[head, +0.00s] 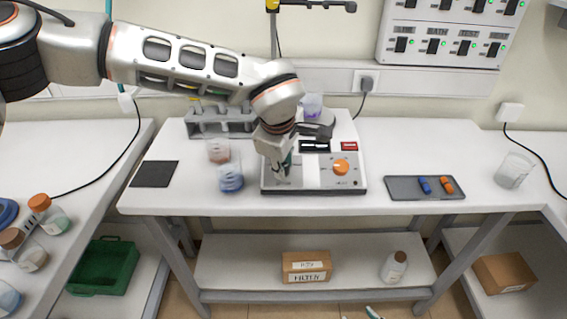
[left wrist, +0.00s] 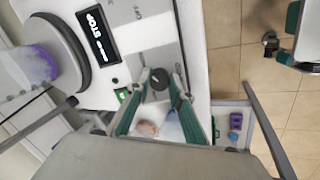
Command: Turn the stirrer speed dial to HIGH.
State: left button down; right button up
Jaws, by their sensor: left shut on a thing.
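The stirrer (head: 312,188) is a white and grey box on the middle bench, with an orange knob (head: 341,166) on the right of its panel. My left gripper (head: 281,172) reaches down onto the left part of this panel. In the left wrist view its green-padded fingers close around a small dark dial (left wrist: 158,80) with a pale mark. The fingertips hide part of the dial, and its scale cannot be read.
A vessel with purple liquid (head: 312,106) stands on the stirrer's plate. Beakers with blue (head: 230,180) and reddish (head: 218,151) contents stand left of the stirrer, near a grey rack (head: 208,129). A grey tray (head: 405,195) lies to the right, with clear bench between.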

dwell(0.4)
pick_arm(q)
jog(key=c, duration=1.8)
grip_release()
jog(key=shift+r, duration=0.15)
jog(key=v, duration=1.1)
jog(key=shift+s+r, duration=0.15)
jog(key=shift+r, duration=0.2)
